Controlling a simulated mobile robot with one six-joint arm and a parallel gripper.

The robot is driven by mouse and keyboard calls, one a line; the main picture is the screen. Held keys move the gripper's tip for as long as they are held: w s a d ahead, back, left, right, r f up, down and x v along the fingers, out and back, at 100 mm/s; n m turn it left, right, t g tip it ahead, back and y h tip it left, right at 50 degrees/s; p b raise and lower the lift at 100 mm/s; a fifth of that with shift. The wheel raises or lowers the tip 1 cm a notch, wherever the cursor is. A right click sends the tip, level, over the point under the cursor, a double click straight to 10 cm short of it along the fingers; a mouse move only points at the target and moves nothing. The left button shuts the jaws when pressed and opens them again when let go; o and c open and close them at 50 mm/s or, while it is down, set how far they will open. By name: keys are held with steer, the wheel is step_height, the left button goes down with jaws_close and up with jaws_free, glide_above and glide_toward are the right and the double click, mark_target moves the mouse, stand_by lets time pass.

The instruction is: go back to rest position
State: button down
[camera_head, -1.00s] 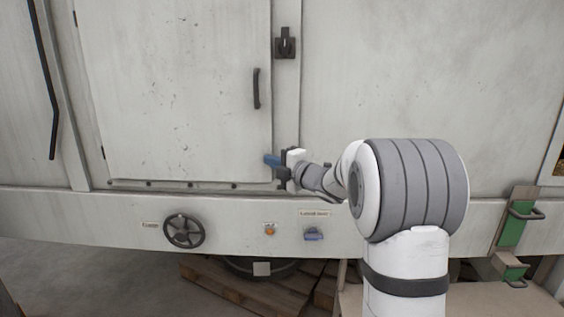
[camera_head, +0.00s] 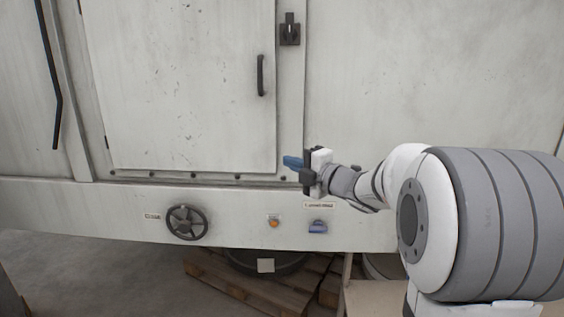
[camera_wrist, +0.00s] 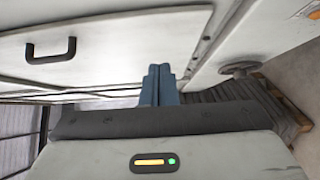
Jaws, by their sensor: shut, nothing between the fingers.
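My gripper (camera_head: 291,162) is in front of the pale machine, to the right of the lower right corner of its door (camera_head: 190,90). Its blue fingers are together with nothing between them. The fingers also show in the wrist view (camera_wrist: 159,84), pointing away from the camera, with the door's dark handle (camera_wrist: 50,50) to their left. In the head view the handle (camera_head: 261,75) is above and left of my gripper. The door looks closed.
A black handwheel (camera_head: 187,222), an orange button (camera_head: 274,222) and a blue-grey knob (camera_head: 318,226) are on the lower panel. A black latch (camera_head: 289,29) is beside the door's top right. A wooden pallet (camera_head: 220,283) lies on the floor below.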

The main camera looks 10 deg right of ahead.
steer(key=s+d+f+m+g+h, duration=0.2)
steer(key=s+d+f+m+h, duration=0.15)
steer(key=s+m+h, duration=0.4)
steer(key=s+d+f+m+g+h, duration=0.1)
steer(key=s+d+f+m+h, duration=0.3)
steer(key=m, duration=0.6)
steer(key=s+a+f+m+g, duration=0.2)
steer(key=s+f+g, duration=0.1)
steer(key=s, duration=0.4)
steer(key=s+a+f+m+g+y, duration=0.1)
steer(key=s+a+f+m+g, duration=0.1)
steer(key=s, duration=0.5)
steer(key=s+a+f+m+g, duration=0.3)
steer(key=s+a+f+g, duration=0.1)
steer(key=s+f, duration=0.2)
steer(key=shift+s+y, duration=0.35)
steer(key=shift+s, duration=0.3)
steer(key=c, duration=2.2)
jaws_free()
steer(key=shift+f, duration=0.1)
